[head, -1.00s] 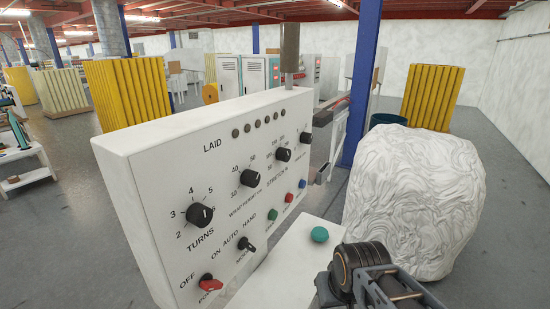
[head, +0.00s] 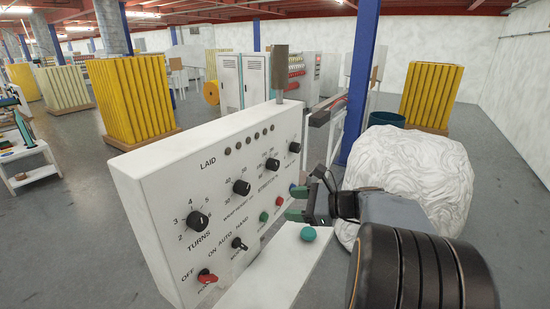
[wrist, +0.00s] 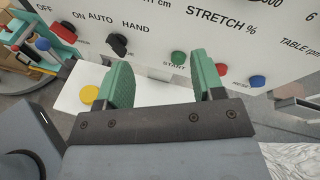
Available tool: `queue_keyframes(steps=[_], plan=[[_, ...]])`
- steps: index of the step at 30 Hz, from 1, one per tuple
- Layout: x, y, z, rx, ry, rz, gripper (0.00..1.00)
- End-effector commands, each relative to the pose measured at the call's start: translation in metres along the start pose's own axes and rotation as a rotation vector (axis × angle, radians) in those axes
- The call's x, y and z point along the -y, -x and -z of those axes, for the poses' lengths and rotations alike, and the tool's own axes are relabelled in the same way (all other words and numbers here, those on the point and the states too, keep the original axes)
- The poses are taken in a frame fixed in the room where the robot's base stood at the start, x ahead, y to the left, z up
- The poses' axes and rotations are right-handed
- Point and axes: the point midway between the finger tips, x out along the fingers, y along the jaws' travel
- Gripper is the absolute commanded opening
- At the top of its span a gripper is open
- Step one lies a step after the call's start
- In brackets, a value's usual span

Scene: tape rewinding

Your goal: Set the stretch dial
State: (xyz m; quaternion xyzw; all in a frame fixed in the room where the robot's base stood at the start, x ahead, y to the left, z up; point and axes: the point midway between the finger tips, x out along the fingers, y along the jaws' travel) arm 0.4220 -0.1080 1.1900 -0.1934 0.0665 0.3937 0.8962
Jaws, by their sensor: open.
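The stretch dial (head: 273,165) is a black knob with a white pointer, third from the left in the rising row on the white control panel (head: 150,185). My gripper (head: 296,203) has green fingers, is open and empty, and is in front of the panel's lower right, below the stretch dial and near the coloured buttons.
Other black knobs are the turns dial (head: 197,221), the wrap height dial (head: 241,187) and one at far right (head: 295,147). A red button (head: 278,201) and red power switch (head: 207,277) are lower. A wrapped white load (head: 420,170) stands right.

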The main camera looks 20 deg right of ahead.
Motion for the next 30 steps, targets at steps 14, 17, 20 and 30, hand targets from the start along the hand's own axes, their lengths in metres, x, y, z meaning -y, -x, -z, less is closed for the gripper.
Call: queue_keyframes(steps=[14, 17, 20, 30], plan=[[0.075, 0.031, -0.020, 0.232, -0.236, 0.247, 0.62], [0.080, 0.012, -0.024, 0.231, -0.236, 0.246, 0.62], [0.086, -0.007, -0.028, 0.231, -0.235, 0.245, 0.62], [0.100, -0.056, -0.037, 0.229, -0.233, 0.248, 0.62]])
